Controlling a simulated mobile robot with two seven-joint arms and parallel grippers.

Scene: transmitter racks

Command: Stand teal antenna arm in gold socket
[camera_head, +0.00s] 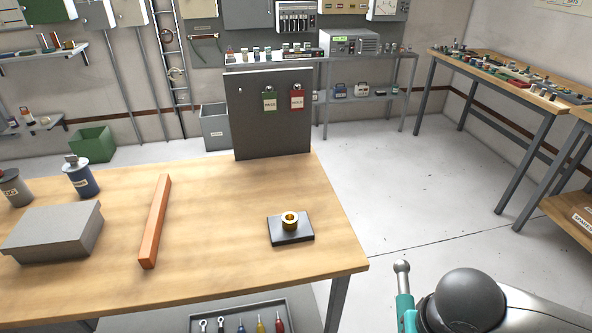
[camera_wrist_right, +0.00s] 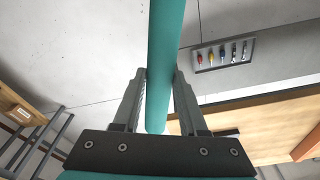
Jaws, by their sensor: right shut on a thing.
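The gold socket (camera_head: 290,224) is a short ring with an open hole, upright on a dark square base plate (camera_head: 280,237) near the table's right edge. The teal antenna arm (camera_wrist_right: 163,60) is a long bar between the fingers of my right gripper (camera_wrist_right: 160,98), which is shut on it. In the head view a teal piece (camera_head: 405,303) with a silver ball end stands up at the bottom, right of the table and apart from the socket. It looks like the antenna arm's end. The right gripper's fingers are hidden there. My left gripper is not in view.
An orange bar (camera_head: 155,222) and a grey block (camera_head: 55,232) lie on the wooden table (camera_head: 210,270). A dark upright panel (camera_head: 268,130) with green and red tags stands at its back edge. The table is clear around the socket's base. A tool tray (camera_head: 240,318) sits below.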

